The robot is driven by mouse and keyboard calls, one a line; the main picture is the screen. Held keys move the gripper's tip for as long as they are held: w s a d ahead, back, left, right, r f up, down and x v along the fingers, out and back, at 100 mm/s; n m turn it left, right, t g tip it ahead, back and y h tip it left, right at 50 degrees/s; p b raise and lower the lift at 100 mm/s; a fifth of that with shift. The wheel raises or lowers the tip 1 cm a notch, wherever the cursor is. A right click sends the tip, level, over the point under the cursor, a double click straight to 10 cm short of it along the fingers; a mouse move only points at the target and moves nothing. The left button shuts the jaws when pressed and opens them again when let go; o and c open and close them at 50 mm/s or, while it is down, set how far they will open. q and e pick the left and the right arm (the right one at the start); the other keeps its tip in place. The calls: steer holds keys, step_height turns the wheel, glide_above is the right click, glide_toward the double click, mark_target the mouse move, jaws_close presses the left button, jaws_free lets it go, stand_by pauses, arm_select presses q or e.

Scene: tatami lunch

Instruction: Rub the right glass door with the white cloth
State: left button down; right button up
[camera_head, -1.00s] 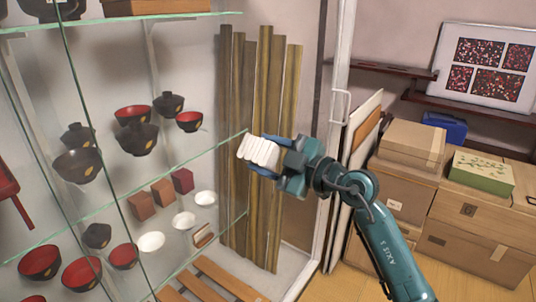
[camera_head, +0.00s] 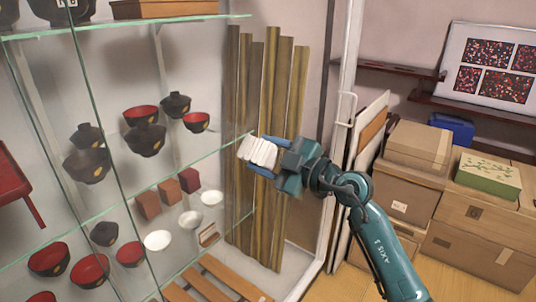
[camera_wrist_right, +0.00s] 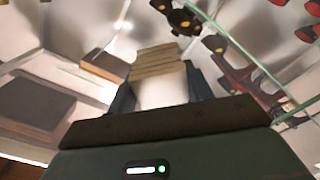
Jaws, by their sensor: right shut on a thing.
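The white cloth (camera_head: 260,152) is folded into a small ribbed pad. My right gripper (camera_head: 268,158) is shut on it and holds it up in front of the cabinet's right part. In the right wrist view the cloth (camera_wrist_right: 165,86) shows pale between the dark fingers. The right glass door (camera_head: 222,110) is clear, with a white frame and a handle (camera_head: 345,108) at its right side. The cloth appears at or close to the glass; I cannot tell whether it touches. My left gripper is not in view.
Behind the glass, shelves hold red and black bowls (camera_head: 145,138), white dishes (camera_head: 158,240) and small boxes (camera_head: 168,192). Tall wooden boards (camera_head: 270,110) stand inside. Cardboard boxes (camera_head: 485,215) are stacked at the right, with a green box (camera_head: 488,177) on top.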

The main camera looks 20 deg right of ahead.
steer(key=shift+w+d, duration=0.6)
steer(key=shift+d, duration=0.25)
steer(key=shift+w+d, duration=0.55)
steer(key=shift+d, duration=0.25)
step_height(320, 180, up, 2)
steer(key=p, duration=0.3)
steer(key=shift+w+a+p, duration=0.1)
steer(key=shift+p, duration=0.2)
steer(key=a+p, duration=0.1)
steer(key=s+a+p, duration=0.1)
steer(key=p, duration=0.1)
steer(key=shift+s+r, duration=0.15)
steer(key=shift+s, duration=0.1)
steer(key=shift+s+a+p, duration=0.5)
steer(key=shift+a+p, duration=0.15)
steer(key=shift+p, duration=0.3)
steer(key=shift+r, duration=0.75)
steer(key=shift+w+d, duration=0.6)
steer(key=shift+d, duration=0.25)
steer(key=shift+w+d, duration=0.6)
steer(key=shift+d, duration=0.25)
steer(key=shift+a+r, duration=0.1)
steer(key=shift+r, duration=0.8)
steer(key=shift+s+a, duration=1.25)
steer(key=shift+a, duration=0.3)
